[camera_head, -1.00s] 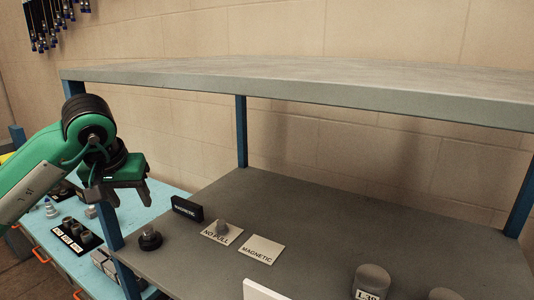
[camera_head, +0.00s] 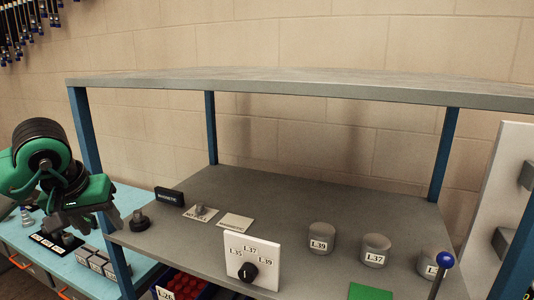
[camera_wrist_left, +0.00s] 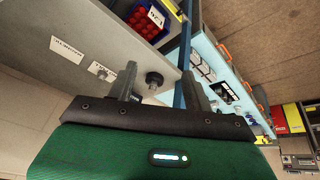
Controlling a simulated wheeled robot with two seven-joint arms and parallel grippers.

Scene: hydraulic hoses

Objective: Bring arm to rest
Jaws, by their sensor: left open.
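My left gripper (camera_head: 102,222) is green and black, at the left side of the head view by the shelf's left front post. It is open and empty, its two grey fingers apart. In the left wrist view the fingers (camera_wrist_left: 160,84) point toward the shelf's edge, with a black knob (camera_wrist_left: 154,79) showing between them. The same black knob (camera_head: 139,220) stands on the grey shelf beside the fingers in the head view. I cannot tell the exact gap between fingers and knob. My right gripper is not in view.
The grey shelf (camera_head: 300,190) under a top board (camera_head: 300,87) carries a white dial panel (camera_head: 253,258) and round grey pieces such as L39 (camera_head: 321,238). Blue posts (camera_head: 85,140) bound it. A light-blue workbench (camera_head: 130,199) with labelled items lies left.

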